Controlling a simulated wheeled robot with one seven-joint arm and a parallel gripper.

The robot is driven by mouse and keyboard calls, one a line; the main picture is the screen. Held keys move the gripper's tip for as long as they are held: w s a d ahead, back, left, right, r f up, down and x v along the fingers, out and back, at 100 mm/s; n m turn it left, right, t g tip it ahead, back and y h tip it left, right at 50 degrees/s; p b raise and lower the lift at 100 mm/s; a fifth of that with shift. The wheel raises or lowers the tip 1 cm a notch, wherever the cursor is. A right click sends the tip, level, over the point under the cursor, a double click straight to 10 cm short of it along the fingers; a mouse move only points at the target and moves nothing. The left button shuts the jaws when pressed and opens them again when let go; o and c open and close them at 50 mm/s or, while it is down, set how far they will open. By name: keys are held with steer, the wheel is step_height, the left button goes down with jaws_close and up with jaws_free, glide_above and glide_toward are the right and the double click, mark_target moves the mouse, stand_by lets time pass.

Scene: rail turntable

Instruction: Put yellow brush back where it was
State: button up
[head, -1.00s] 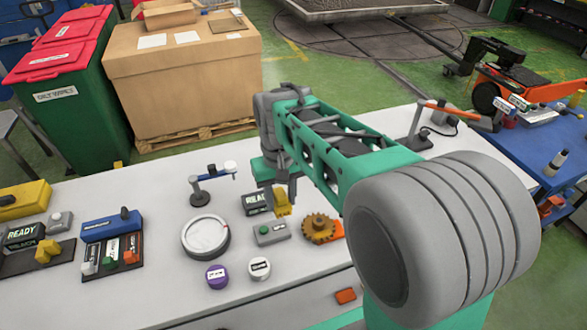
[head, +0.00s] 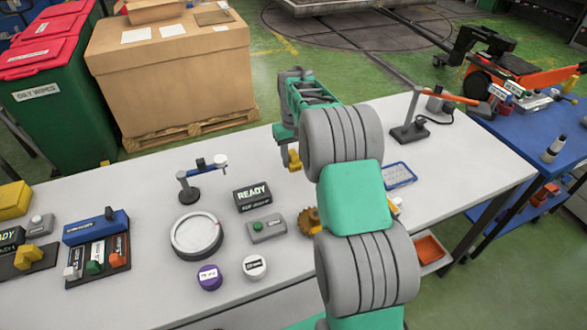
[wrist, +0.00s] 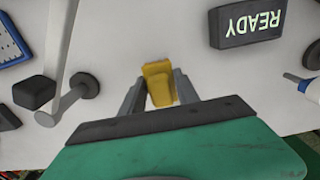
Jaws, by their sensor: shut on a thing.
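The yellow brush (head: 294,160) is between the fingers of my gripper (head: 290,152), over the far part of the white workbench (head: 345,125). In the wrist view the yellow brush (wrist: 158,85) sits between the two grey fingers of my gripper (wrist: 160,88), which is shut on it. Only its yellow upper part shows clearly; its lower end is hidden. I cannot tell whether it touches the bench top. A black READY box (head: 252,195) stands to the left and nearer in the head view.
A round dial (head: 197,236), a grey button box (head: 267,228), a purple-topped puck (head: 208,277) and a white-topped puck (head: 254,267) stand on the bench. A brown gear (head: 309,221) is partly behind my arm. A small blue-headed stand (head: 190,190) and an orange-armed stand (head: 411,130) rise from the bench.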

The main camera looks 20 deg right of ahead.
mark_target(293, 169)
step_height(293, 169, down, 4)
steer(key=shift+f+p, duration=0.25)
steer(key=shift+p, duration=0.15)
steer(key=shift+f, duration=0.2)
steer(key=o, duration=1.2)
